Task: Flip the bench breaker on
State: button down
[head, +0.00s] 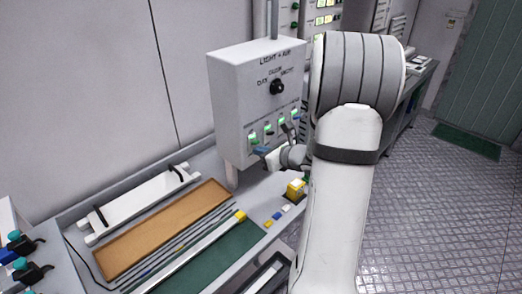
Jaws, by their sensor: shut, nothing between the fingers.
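A pale grey control box (232,92) labelled "LIGHT + AIR" stands at the back of the bench. It has a black round knob (277,87) on its front and a row of small switches with green lights (268,131) below. I cannot read which switch is the bench breaker, nor its position. My gripper (272,155) is shut and empty at the lower front edge of the box, just below the switch row. Whether it touches a switch cannot be told. My arm hides the right side of the box and part of the bench.
The bench holds a white bar with black straps (140,203), a brown board (165,230), a green mat (225,262) and a yellow-topped block (296,188). Teal-handled parts (22,243) lie at the lower left. Open metal floor (440,215) is at the right.

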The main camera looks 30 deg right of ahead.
jog(key=shift+d+r+p, duration=0.3)
jog(key=shift+r+p, duration=0.1)
jog(key=shift+r, duration=0.45)
jog(key=shift+r, duration=0.1)
jog(key=s+d+r+p, duration=0.2)
jog(key=s+r+p, duration=0.3)
jog(key=s+r, duration=0.1)
jog(key=shift+s+d+r, duration=0.15)
jog(key=shift+s+r, duration=0.15)
jog(key=shift+r, duration=0.15)
